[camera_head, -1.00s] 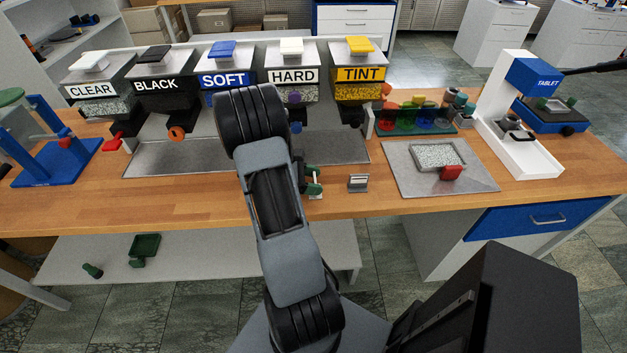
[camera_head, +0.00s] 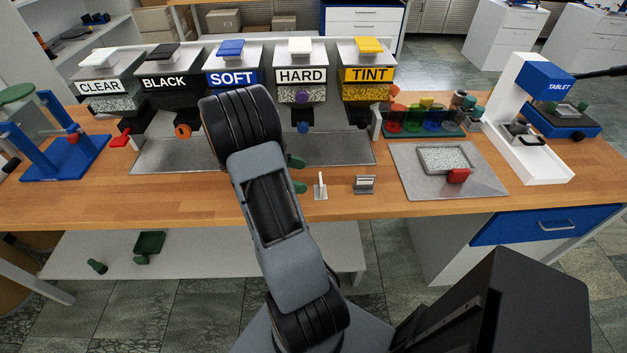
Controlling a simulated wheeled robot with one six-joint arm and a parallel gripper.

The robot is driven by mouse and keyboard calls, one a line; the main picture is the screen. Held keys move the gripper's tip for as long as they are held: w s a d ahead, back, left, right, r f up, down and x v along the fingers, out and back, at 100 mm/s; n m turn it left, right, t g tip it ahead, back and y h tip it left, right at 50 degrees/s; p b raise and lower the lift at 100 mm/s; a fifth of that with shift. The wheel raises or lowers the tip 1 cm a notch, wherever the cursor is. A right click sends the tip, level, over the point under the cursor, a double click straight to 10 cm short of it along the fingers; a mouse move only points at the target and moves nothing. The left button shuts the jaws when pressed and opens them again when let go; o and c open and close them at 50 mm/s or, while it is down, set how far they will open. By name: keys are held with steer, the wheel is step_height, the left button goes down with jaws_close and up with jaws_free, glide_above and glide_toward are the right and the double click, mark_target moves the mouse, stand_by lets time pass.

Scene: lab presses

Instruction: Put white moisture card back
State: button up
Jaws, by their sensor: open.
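A small white card (camera_head: 320,184) stands upright on the wooden bench, in or on a small pale base; I cannot tell how it is seated there. My gripper (camera_head: 298,174) shows only in part, just left of the card. Its two green fingertips stick out past my arm, spread apart and empty, with a gap between them and the card. The rest of the gripper is hidden behind my arm.
A small grey metal holder (camera_head: 364,184) stands right of the card. Further right, a grey mat (camera_head: 405,180) bears a tray of granules and a red block. The labelled dispensers, such as HARD (camera_head: 301,76), stand behind. Bare bench lies in front of the card.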

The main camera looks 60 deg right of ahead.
steer(key=v, duration=0.5)
steer(key=s+a+r+m+t+y, duration=0.1)
steer(key=a+r+m+t+y, duration=0.2)
steer(key=a+t, duration=0.4)
steer(key=s+a+r+m+t+y, duration=0.1)
steer(key=a+r+m+t+y, duration=0.3)
steer(key=a, duration=1.6)
steer(key=r+t+y, duration=0.1)
steer(key=t, duration=0.2)
steer(key=shift+a+t, duration=0.4)
steer(key=shift+s, duration=0.1)
steer(key=shift+c, duration=0.4)
